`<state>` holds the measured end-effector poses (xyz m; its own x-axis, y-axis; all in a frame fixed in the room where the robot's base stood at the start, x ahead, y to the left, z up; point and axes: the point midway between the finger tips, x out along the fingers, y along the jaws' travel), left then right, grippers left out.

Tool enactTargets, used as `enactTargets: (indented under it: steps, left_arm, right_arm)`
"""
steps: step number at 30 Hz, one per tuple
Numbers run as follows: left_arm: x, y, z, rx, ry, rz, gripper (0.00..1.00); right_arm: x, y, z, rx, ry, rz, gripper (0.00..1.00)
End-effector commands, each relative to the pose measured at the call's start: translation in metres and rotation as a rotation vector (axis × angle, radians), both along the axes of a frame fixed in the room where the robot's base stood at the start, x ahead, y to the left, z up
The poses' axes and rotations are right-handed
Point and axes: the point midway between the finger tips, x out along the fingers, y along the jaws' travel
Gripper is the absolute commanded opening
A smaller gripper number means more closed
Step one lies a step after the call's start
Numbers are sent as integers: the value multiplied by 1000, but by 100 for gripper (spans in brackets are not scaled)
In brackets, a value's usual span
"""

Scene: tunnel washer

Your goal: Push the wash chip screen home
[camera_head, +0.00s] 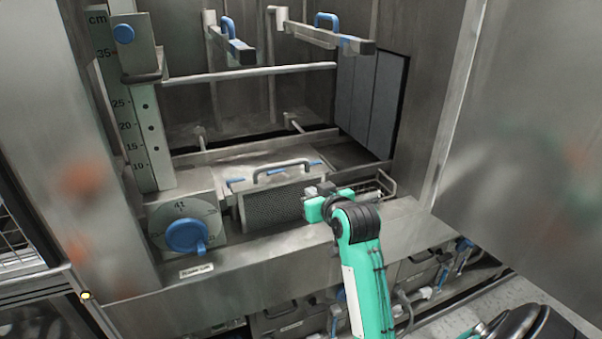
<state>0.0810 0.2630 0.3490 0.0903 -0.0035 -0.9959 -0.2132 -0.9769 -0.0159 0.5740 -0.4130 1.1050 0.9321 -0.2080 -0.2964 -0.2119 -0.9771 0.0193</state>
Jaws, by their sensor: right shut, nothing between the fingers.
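The wash chip screen (272,208) is a metal box with a dark perforated front face, a grey bar handle and blue tabs on its top. It sits in the opening behind the front ledge of the washer, and the right end of its face is partly hidden by my gripper. My right gripper (312,203) is shut and empty at the right end of the screen's face. I cannot tell whether it touches the screen. My left gripper is not in view.
A blue knob on a dial plate (186,236) stands left of the screen. A wire basket (376,187) lies to its right. Spray arms with blue handles (325,35) hang above. A large steel door panel (520,130) stands at right. Pipes and valves (420,280) run below the ledge.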

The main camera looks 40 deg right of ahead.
Motion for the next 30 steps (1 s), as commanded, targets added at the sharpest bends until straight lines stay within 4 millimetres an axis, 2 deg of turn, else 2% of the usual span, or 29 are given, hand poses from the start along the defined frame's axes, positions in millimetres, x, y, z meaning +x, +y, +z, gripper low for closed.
enactTargets:
  steps: [2,6,11,21,30]
  left_arm:
    - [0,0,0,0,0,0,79]
    - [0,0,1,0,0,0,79]
    - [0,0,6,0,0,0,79]
    - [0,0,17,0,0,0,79]
    - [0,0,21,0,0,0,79]
  right_arm:
    - [5,-9,14,5,-38,-15,0]
    - [12,-14,21,7,-60,-23,0]
    - [29,-18,17,9,-58,-22,0]
    - [83,-31,3,8,-57,-22,0]
    - [102,-36,-3,7,-59,-22,0]
